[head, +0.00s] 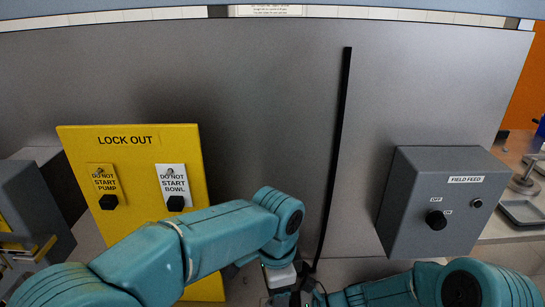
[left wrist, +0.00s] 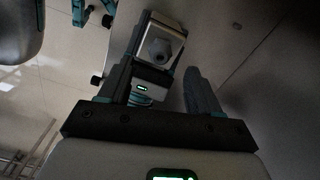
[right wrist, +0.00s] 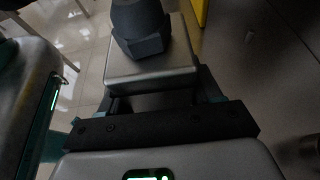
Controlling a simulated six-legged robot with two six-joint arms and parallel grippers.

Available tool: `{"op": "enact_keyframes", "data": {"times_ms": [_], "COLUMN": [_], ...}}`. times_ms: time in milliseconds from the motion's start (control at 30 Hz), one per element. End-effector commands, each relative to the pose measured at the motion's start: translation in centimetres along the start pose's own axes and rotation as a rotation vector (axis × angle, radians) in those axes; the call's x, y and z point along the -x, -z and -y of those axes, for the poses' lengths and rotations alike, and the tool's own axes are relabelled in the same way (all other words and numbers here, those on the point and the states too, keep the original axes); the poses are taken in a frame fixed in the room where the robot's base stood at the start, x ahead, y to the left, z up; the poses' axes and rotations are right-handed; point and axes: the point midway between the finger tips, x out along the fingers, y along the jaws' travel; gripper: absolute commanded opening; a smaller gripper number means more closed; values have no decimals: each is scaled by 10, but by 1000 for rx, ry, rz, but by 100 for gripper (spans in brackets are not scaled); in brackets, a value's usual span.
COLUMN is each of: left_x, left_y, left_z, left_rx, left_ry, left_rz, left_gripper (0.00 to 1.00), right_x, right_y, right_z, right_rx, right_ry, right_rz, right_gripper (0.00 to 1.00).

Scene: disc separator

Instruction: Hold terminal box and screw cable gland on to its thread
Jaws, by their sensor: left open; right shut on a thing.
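The terminal box (right wrist: 150,68) is a small light-grey block in the right wrist view, held by my right gripper (right wrist: 160,88), which is shut on it. A dark grey cable gland (right wrist: 142,38) with a hexagonal base and domed top stands on the box's face. Whether it is threaded on tightly I cannot tell. In the left wrist view the box (left wrist: 143,31) with the round gland (left wrist: 160,49) appears beyond the fingers of my left gripper (left wrist: 155,85), which is open and empty. In the head view my left gripper (head: 281,276) points down at bottom centre; the box is not clearly visible there.
A yellow lock-out board (head: 136,215) with tags stands at left. A grey FIELD FEED box (head: 440,205) with a knob is at right. A black strip (head: 335,160) runs down the grey panel (head: 270,120) behind my arms. A bench (head: 520,225) is at far right.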

Motion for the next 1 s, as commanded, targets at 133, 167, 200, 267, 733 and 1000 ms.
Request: {"op": "enact_keyframes", "data": {"times_ms": [133,167,200,267,733,1000], "left_x": [0,0,0,0,0,0], "left_y": [0,0,-1,-1,-3,-4], "left_z": [1,1,2,2,5,5], "left_rx": [122,175,248,350,917,1142], "left_ry": [0,0,0,0,-1,-1], "left_rz": [0,0,0,1,2,2], "left_gripper": [63,63,63,63,63,63], "right_x": [0,0,0,0,0,0], "right_y": [1,1,1,1,1,1], "right_z": [0,0,0,0,0,0], "right_rx": [-1,-1,-1,-1,-1,-1], "right_ry": [0,0,0,0,1,1], "right_rz": [-1,-1,-1,-1,-1,-1], "right_gripper": [9,9,9,9,9,9]}}
